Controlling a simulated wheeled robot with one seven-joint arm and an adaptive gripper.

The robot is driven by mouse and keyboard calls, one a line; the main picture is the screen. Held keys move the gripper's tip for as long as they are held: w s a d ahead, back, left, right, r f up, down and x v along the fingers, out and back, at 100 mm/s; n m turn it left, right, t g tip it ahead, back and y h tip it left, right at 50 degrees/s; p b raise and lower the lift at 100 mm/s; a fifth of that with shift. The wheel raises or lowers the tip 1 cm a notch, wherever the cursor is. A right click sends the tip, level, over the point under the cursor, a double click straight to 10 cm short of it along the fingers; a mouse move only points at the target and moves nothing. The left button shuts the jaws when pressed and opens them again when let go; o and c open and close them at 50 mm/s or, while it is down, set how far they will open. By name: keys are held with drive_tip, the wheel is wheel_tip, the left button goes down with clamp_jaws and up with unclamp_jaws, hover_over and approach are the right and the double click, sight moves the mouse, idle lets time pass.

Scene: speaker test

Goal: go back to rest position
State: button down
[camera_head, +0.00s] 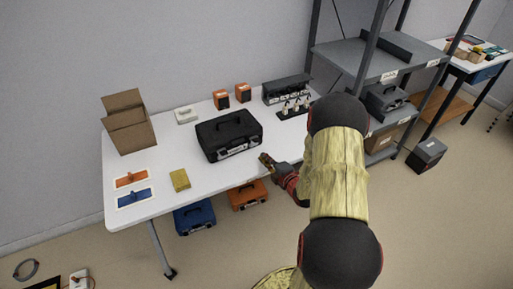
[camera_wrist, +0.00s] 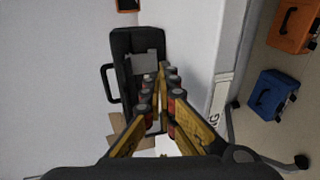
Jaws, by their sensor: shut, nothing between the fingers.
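My gripper (camera_head: 266,160) is just right of the black case on the table, near the table's front edge. Its fingers are shut and empty; they also show in the wrist view (camera_wrist: 164,72), pointing along the black case. The black case (camera_head: 229,137) stands closed on the white table (camera_head: 150,190); in the wrist view it lies beyond the fingers (camera_wrist: 124,48) with its handle to the left. I cannot tell whether the fingertips touch it. My forearm hides the table's right end and part of the shelf.
A cardboard box (camera_head: 128,122), orange boxes (camera_head: 221,99), a yellow block (camera_head: 180,180) and a dark rack (camera_head: 287,89) stand on the table. Blue (camera_head: 195,217) and orange (camera_head: 247,195) cases sit below. A grey shelf (camera_head: 350,55) stands right. The floor in front is partly clear.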

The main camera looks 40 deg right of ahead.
drive_tip(key=shift+s, duration=0.4)
drive_tip(key=w+a+r+m+g+h+p, duration=0.1)
drive_tip(key=w+a+r+m+g, duration=0.1)
drive_tip(key=r, duration=0.5)
drive_tip(key=w+a+r+m+g, duration=0.1)
drive_tip(key=w+a+r+m, duration=0.15)
drive_tip(key=r, duration=0.45)
drive_tip(key=s+a+r+m+g+p, duration=0.1)
drive_tip(key=s+a+r+m, duration=0.1)
drive_tip(key=a+r, duration=0.25)
drive_tip(key=s+a+r+m+g, duration=0.1)
drive_tip(key=s+a+r+m, duration=0.15)
drive_tip(key=a+r, duration=0.2)
drive_tip(key=s+a+r+m+g+y+p, duration=0.1)
drive_tip(key=s+a+r+m+g, duration=0.1)
drive_tip(key=s+a, duration=0.7)
drive_tip(key=s+a+r+m+g+y, duration=0.2)
drive_tip(key=s+a+r+m, duration=0.3)
drive_tip(key=s+a, duration=0.4)
drive_tip(key=s+r, duration=0.1)
drive_tip(key=s, duration=0.3)
drive_tip(key=shift+s+y+p, duration=0.25)
drive_tip(key=shift+y+p, duration=0.05)
drive_tip(key=shift+p, duration=0.05)
drive_tip(key=shift+r, duration=0.15)
